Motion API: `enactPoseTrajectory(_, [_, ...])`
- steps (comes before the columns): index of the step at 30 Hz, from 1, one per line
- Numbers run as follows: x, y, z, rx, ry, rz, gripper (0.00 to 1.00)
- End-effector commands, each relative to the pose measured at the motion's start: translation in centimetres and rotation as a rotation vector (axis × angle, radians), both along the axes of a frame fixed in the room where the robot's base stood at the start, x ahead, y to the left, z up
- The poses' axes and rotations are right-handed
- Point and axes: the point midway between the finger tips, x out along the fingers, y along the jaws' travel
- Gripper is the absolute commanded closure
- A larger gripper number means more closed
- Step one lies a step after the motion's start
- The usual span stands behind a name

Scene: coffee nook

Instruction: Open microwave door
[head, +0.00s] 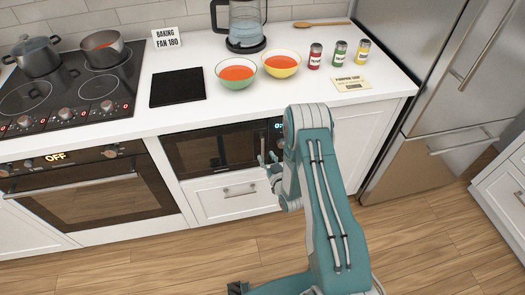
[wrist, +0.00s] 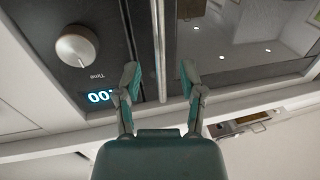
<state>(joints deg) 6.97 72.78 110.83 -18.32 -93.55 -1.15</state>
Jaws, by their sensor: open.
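The microwave (head: 208,150) is built in below the counter and has a dark glass door, which looks closed. Its door glass (wrist: 240,45) also shows in the wrist view, right of a thin upright metal handle bar (wrist: 161,40). Left of the bar is the control panel with a round knob (wrist: 82,46) and a lit display (wrist: 101,97). My gripper (wrist: 158,75) is open, with one fingertip on each side of the bar in the picture. I cannot tell whether either finger touches it. In the head view my gripper (head: 268,160) is at the microwave's right part, and my arm hides some of the panel.
A drawer (head: 225,200) lies below the microwave and an oven (head: 85,190) stands to its left. The counter above holds two soup bowls (head: 236,86) (head: 281,72), a kettle and spice jars. A steel fridge (head: 415,80) stands at the right. The wooden floor (head: 170,255) in front is clear.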

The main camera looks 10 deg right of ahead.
Motion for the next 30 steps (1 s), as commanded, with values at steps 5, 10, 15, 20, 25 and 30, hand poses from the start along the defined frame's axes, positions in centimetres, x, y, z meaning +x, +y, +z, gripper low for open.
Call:
enactPoseTrajectory(5, [2.6,0.6,0.0,0.000,-0.001,0.000,0.49])
enactPoseTrajectory(10, [3.6,0.8,0.0,0.000,0.001,0.000,0.49])
enactPoseTrajectory(15, [3.7,0.8,0.0,0.001,0.002,0.000,0.49])
enactPoseTrajectory(20, [3.7,0.8,0.0,0.000,0.002,0.000,0.84])
enactPoseTrajectory(25, [3.7,0.8,0.0,0.000,0.001,0.000,1.00])
enactPoseTrajectory(30, [3.7,0.8,0.0,0.000,0.001,-0.002,1.00])
